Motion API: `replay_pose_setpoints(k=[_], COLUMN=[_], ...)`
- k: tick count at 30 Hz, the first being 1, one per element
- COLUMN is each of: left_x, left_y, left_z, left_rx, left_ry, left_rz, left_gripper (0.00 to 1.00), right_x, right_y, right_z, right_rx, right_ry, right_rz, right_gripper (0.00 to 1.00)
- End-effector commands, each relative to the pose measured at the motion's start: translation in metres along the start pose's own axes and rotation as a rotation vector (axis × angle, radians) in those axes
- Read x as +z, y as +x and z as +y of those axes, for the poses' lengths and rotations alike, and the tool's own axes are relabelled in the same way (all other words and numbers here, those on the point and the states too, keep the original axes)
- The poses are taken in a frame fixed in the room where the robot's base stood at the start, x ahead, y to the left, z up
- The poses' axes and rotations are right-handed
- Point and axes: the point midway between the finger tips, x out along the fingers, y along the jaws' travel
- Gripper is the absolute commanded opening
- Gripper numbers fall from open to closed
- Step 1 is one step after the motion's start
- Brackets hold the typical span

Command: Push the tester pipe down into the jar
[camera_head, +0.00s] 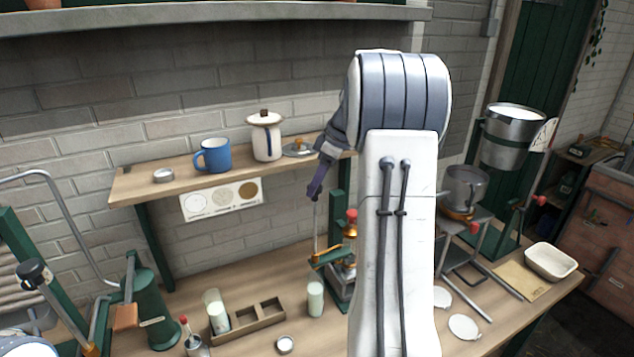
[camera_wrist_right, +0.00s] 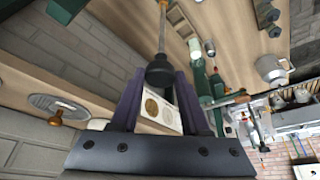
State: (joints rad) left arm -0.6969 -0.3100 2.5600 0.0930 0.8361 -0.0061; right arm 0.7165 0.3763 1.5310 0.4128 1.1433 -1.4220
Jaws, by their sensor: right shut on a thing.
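My right gripper (camera_head: 316,188) reaches in from the right and is shut on the dark knob (camera_wrist_right: 160,70) at the top of a thin metal pipe. The pipe (camera_head: 316,225) hangs upright below the fingers in the head view, and its shaft (camera_wrist_right: 162,28) runs away from the fingers in the wrist view. A glass jar of white liquid (camera_head: 316,298) stands on the bench below the pipe in the picture. A second, tilted-looking glass (camera_head: 216,311) stands to its left. I cannot tell whether the pipe's lower end is inside any jar. My left gripper is not seen.
A green stand with brass and red parts (camera_head: 345,262) is close beside the pipe. A wooden rack (camera_head: 256,317) lies on the bench. Above, a shelf (camera_head: 140,187) holds a blue mug (camera_head: 213,155), a white canister (camera_head: 264,140) and a lid (camera_head: 299,148).

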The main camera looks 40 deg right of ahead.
Motion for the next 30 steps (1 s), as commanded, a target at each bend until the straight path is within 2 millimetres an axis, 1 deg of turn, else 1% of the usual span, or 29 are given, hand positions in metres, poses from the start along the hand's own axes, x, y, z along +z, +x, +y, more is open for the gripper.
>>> replay_pose_setpoints(k=[1,5,8,18,21,25,30], left_x=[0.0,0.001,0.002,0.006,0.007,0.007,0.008], left_y=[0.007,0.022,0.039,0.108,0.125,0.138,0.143], left_z=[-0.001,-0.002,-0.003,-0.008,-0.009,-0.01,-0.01], left_rx=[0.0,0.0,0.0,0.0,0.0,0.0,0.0], left_ry=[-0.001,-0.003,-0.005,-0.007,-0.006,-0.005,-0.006], left_rz=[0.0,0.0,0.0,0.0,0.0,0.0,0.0], left_gripper=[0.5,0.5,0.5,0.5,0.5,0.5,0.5], right_x=[0.003,0.01,0.017,0.048,0.055,0.062,0.065], right_y=[0.007,0.023,0.041,0.115,0.133,0.148,0.155], right_z=[0.0,-0.001,-0.001,-0.001,-0.001,-0.001,-0.001], right_rx=[-0.002,-0.003,-0.003,-0.004,-0.003,-0.004,-0.004], right_ry=[0.0,0.0,0.001,0.002,0.002,0.001,0.0], right_rz=[0.0,-0.001,-0.001,-0.001,-0.001,-0.001,-0.002], right_gripper=[0.0,0.0,0.0,0.0,0.0,0.0,0.0])
